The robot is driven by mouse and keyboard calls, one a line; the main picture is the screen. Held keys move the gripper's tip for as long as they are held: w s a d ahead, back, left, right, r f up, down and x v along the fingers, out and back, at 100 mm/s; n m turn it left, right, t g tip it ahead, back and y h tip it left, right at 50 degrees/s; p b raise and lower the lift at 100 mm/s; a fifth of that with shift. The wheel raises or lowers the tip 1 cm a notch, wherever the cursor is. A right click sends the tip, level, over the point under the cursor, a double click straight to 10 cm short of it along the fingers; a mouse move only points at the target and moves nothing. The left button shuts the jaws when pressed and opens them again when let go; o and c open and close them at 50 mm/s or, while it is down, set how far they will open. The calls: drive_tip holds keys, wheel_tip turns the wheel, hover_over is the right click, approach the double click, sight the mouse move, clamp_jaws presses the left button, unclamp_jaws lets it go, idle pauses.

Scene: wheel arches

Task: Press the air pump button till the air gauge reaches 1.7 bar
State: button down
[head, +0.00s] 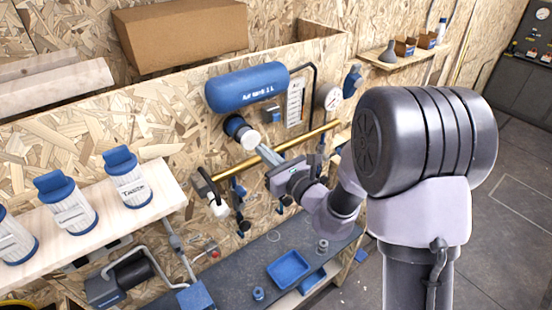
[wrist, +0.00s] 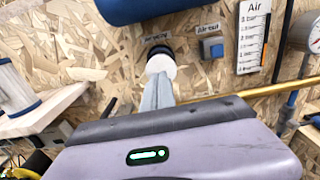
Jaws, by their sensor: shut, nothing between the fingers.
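The air pump button is a round white cap with a dark and blue collar on the wooden wall, below the blue air tank (head: 245,88). The button shows in the head view (head: 247,138) and in the wrist view (wrist: 160,64). My gripper (head: 263,152) is shut and empty, its fingertips at the lower edge of the white cap; they also show in the wrist view (wrist: 159,80). I cannot tell whether they touch it. The air gauge (wrist: 252,36) is a white upright scale marked "Air", right of the button; its reading is too small to tell.
A small blue air-out button (wrist: 212,48) sits between the pump button and gauge. A round dial (head: 328,98) is farther right. A brass pipe (head: 315,134) crosses the wall just below. A shelf of blue-lidded canisters (head: 128,178) stands at left, and a blue tray (head: 289,269) lies below.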

sight(252, 141)
drive_tip(key=shift+x, duration=1)
drive_tip(key=shift+p+x, duration=0.6)
drive_tip(key=shift+x, duration=1.15)
drive_tip(key=shift+b+v, duration=0.7)
drive_tip(key=shift+v, duration=1.2)
drive_tip(key=shift+w+a, duration=0.1)
drive_tip(key=shift+w, duration=0.1)
